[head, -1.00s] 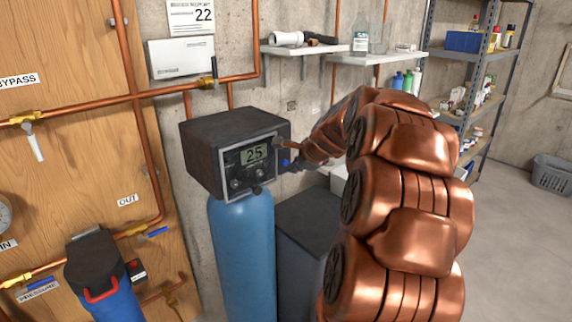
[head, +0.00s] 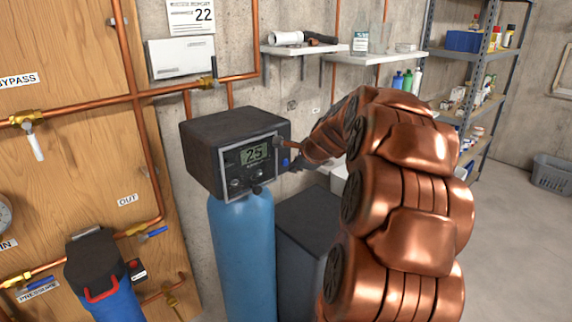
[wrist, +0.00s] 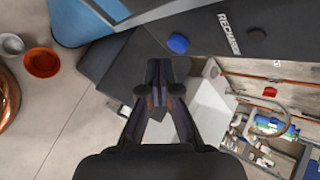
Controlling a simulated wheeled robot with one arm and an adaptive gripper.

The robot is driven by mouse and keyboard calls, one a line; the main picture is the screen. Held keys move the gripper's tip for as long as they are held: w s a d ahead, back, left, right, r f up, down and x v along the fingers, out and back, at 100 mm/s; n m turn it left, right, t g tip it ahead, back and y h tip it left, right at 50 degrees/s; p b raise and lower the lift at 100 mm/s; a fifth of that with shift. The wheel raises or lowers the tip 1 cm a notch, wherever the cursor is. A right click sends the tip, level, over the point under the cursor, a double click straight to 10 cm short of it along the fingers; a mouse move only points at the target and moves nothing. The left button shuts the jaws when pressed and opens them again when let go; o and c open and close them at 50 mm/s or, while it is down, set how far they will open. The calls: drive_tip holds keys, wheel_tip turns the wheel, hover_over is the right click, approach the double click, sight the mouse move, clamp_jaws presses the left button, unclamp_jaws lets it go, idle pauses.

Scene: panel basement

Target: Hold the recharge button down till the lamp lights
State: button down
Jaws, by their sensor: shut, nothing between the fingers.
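The softener's dark control head (head: 205,150) sits on a blue tank (head: 245,260). Its framed panel shows 25 on a display (head: 254,154). A blue button (head: 285,162) is at the panel's right edge; it also shows in the wrist view (wrist: 177,44), beside a label reading RECHARGE (wrist: 229,33). A dark round part (wrist: 256,35) lies beyond the label and looks unlit; I cannot tell whether it is the lamp. My gripper (wrist: 160,68) is shut and empty, its tips just below the blue button in the wrist view. In the head view, my gripper (head: 295,167) is partly hidden.
A dark cabinet-like box (head: 305,235) stands right of the tank. Copper pipes (head: 140,120) and a wooden board (head: 60,140) are at left. Shelves (head: 376,58) and a metal rack (head: 470,100) stand behind. Open floor lies at right, with a grey basket (head: 552,173).

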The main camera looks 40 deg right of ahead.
drive_tip(key=shift+w, duration=0.15)
drive_tip(key=shift+w+p, duration=0.25)
drive_tip(key=shift+p, duration=0.15)
drive_tip(key=shift+w, duration=0.4)
idle(0.7)
drive_tip(key=shift+s, duration=0.1)
idle(2.8)
drive_tip(key=shift+s, duration=0.7)
drive_tip(key=shift+s, duration=0.1)
drive_tip(key=s, duration=0.5)
drive_tip(key=shift+w+a, duration=0.1)
drive_tip(key=shift+a, duration=0.05)
idle(0.5)
